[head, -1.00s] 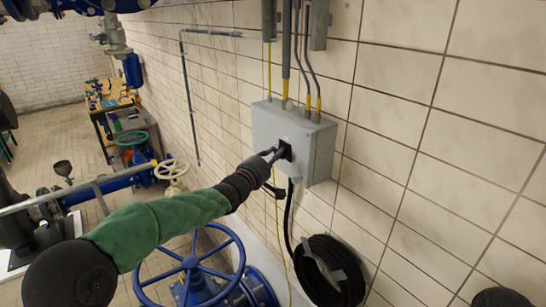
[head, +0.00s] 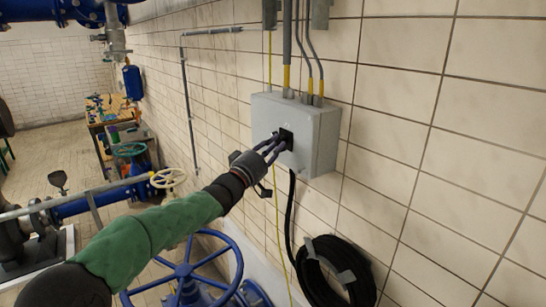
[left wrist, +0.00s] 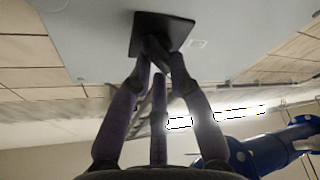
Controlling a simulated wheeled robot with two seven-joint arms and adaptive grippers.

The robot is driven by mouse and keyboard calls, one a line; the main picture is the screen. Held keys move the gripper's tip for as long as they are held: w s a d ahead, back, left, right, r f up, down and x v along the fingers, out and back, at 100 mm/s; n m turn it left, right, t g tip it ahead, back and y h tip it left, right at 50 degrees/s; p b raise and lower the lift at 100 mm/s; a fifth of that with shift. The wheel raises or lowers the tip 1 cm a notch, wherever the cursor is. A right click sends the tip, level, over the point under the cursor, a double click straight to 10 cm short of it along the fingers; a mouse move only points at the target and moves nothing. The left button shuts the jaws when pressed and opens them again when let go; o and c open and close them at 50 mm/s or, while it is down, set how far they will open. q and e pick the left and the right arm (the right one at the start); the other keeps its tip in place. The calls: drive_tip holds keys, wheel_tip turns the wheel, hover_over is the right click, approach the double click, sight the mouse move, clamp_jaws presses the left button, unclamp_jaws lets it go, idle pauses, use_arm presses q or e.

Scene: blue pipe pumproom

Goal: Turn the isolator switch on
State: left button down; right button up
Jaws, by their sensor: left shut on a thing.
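The isolator switch is a grey box (head: 312,150) on the tiled wall, with a small black switch (head: 286,137) on its front face. My left gripper (head: 273,147) reaches the black switch, its fingers shut on the switch's handle. In the left wrist view the black square plate of the switch (left wrist: 150,36) sits on the grey face, and the fingertips of my left gripper (left wrist: 158,62) close around the handle in front of it. The fingers hide most of the handle, so its exact angle is hard to tell. My right gripper is not in view.
A coiled black hose (head: 335,270) hangs on the wall below the box. A large blue handwheel (head: 185,270) stands below my left arm. Grey conduits (head: 287,45) run up from the box. A workbench (head: 100,108) stands at the far left.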

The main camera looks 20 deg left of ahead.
use_arm(q)
drive_tip(key=m+h+b, duration=0.1)
drive_tip(key=m+h, duration=0.1)
drive_tip(key=m, duration=0.2)
drive_tip(key=shift+a+b, duration=0.1)
drive_tip(key=shift+b, duration=0.2)
drive_tip(key=shift+w+m+h+b, duration=0.1)
drive_tip(key=shift+m+h+b, duration=0.3)
drive_tip(key=shift+m, duration=0.8)
drive_tip(key=m+g+h, duration=0.1)
drive_tip(key=m+h, duration=0.1)
drive_tip(key=m, duration=0.2)
drive_tip(key=shift+a+m, duration=0.15)
drive_tip(key=shift+m, duration=0.25)
drive_tip(key=shift+m+g+h, duration=0.4)
drive_tip(key=shift+m+h, duration=0.1)
drive_tip(key=shift+h, duration=0.1)
drive_tip(key=shift+r+m, duration=0.1)
drive_tip(key=shift+m, duration=0.2)
drive_tip(key=c, duration=1.2)
unclamp_jaws()
drive_tip(key=shift+c, duration=0.2)
drive_tip(key=shift+o, duration=0.5)
drive_tip(key=shift+w+f, duration=0.2)
